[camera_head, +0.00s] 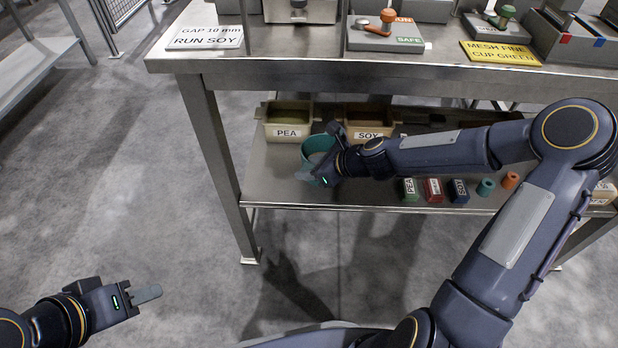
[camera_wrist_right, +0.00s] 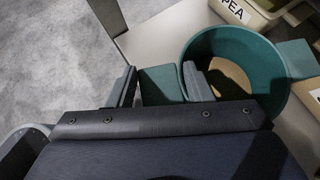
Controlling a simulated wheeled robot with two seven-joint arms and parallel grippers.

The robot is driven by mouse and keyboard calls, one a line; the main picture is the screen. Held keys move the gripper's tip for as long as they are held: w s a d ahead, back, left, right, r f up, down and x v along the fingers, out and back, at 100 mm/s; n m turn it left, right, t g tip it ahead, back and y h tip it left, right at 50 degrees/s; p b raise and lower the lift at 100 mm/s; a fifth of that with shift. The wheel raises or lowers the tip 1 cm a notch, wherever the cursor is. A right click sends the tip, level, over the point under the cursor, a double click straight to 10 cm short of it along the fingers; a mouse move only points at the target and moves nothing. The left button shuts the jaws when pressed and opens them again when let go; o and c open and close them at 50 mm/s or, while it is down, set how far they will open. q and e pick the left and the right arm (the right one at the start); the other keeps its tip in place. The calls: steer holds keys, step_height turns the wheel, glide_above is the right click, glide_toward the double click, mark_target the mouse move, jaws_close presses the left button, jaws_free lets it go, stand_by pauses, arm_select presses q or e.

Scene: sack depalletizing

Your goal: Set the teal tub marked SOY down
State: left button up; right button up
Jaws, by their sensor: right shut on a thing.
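The teal tub (camera_head: 316,146) is at the front left of the lower shelf; it also shows in the right wrist view (camera_wrist_right: 258,49), upright, with tan contents inside. No SOY mark shows on it. My right gripper (camera_head: 315,174) is at the tub's near side. In the right wrist view its fingers are on either side of a teal grip block (camera_wrist_right: 160,84) on the tub, shut on it. I cannot tell whether the tub's base touches the shelf. My left gripper (camera_head: 147,294) is low at the left over the floor, away from everything; its finger gap is not clear.
Behind the tub on the lower shelf (camera_head: 268,185) stand a PEA bin (camera_head: 286,132) and a SOY bin (camera_head: 368,134). Green (camera_head: 409,190), red (camera_head: 433,190) and blue (camera_head: 458,190) labelled blocks stand to the right. The worktop's edge (camera_head: 330,73) overhangs the shelf.

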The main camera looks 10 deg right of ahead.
steer(key=shift+w+a+f+b, duration=0.15)
steer(key=shift+f+b, duration=0.25)
steer(key=shift+f, duration=0.55)
steer(key=shift+w+a+f+b, duration=0.1)
steer(key=shift+f+b, duration=0.25)
steer(key=shift+f, duration=0.65)
steer(key=o, duration=1.5)
steer(key=shift+c, duration=0.2)
